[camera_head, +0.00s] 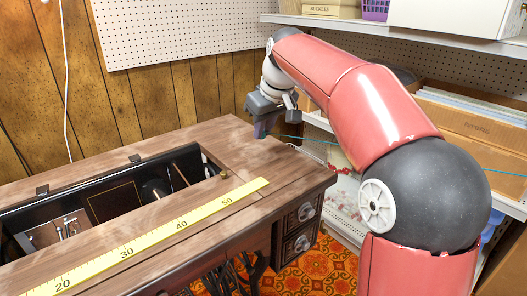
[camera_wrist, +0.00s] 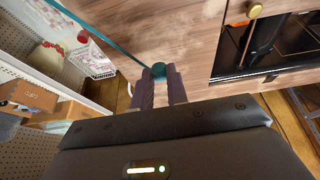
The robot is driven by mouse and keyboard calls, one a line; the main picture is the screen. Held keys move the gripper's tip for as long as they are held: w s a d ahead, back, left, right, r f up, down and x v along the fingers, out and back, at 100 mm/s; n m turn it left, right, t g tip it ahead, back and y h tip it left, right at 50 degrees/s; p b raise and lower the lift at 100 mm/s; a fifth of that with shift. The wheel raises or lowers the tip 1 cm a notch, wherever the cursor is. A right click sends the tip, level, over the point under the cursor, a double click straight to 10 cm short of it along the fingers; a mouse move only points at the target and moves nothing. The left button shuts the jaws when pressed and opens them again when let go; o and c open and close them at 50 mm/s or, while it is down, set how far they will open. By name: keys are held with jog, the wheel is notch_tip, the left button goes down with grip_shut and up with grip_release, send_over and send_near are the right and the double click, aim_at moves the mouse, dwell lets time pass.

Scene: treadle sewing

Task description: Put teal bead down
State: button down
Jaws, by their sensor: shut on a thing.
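The teal bead (camera_wrist: 158,70) is between the two fingertips of my gripper (camera_wrist: 159,79) in the wrist view. My gripper is shut on it. In the head view my gripper (camera_head: 262,131) points down over the far right part of the wooden sewing table (camera_head: 225,158). The bead is hardly visible there. A teal cord (camera_wrist: 108,38) runs from the bead toward the upper left in the wrist view. In the head view the cord (camera_head: 318,140) stretches right from the gripper, passing behind my arm. I cannot tell whether the bead touches the tabletop.
The open machine well (camera_head: 110,200) lies left of my gripper. A yellow measuring tape (camera_head: 155,235) lies along the table's front. Shelves with boxes (camera_head: 470,123) stand to the right, and a panelled wall (camera_head: 150,105) stands behind. Bare tabletop surrounds the area under the gripper.

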aim_at(260, 155)
jog(key=shift+f+b, duration=0.4)
jog(key=shift+f, duration=1.95)
jog(key=shift+f, duration=0.15)
jog(key=c, duration=1.4)
grip_release()
